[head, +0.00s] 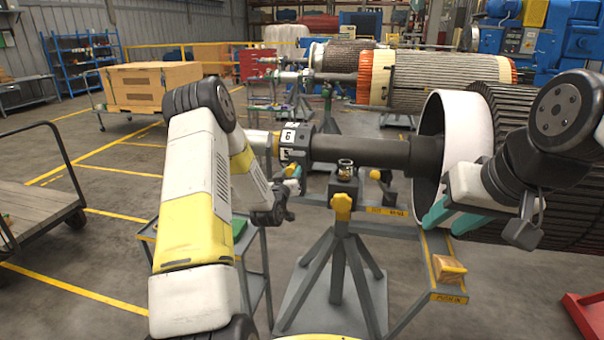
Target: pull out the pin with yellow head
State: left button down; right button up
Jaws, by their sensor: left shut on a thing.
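A dark rotor shaft (360,152) runs across the middle, with a dark collar (296,150) bearing number tags 5 and 6. My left gripper (297,173) is just below this collar, largely hidden by its wrist. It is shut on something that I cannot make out. I cannot clearly see a yellow-headed pin at the collar. A yellow knob (342,206) is on the front of the stand under the shaft, and a smaller yellow knob (376,174) is right of it. My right gripper (450,217) is open and empty, its teal fingers apart before the white rotor ring.
The grey stand (338,268) stands on splayed legs in front. The large ribbed rotor (530,215) fills the right side.

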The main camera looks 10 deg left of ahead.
pick_arm(q)
jog(key=c, duration=0.9)
grip_release()
jog(key=shift+s, duration=0.15)
jog(key=shift+c, duration=0.2)
jog(key=shift+s, duration=0.15)
jog(key=s, duration=0.7)
jog(key=shift+s+a, duration=0.15)
jog(key=shift+s, duration=0.1)
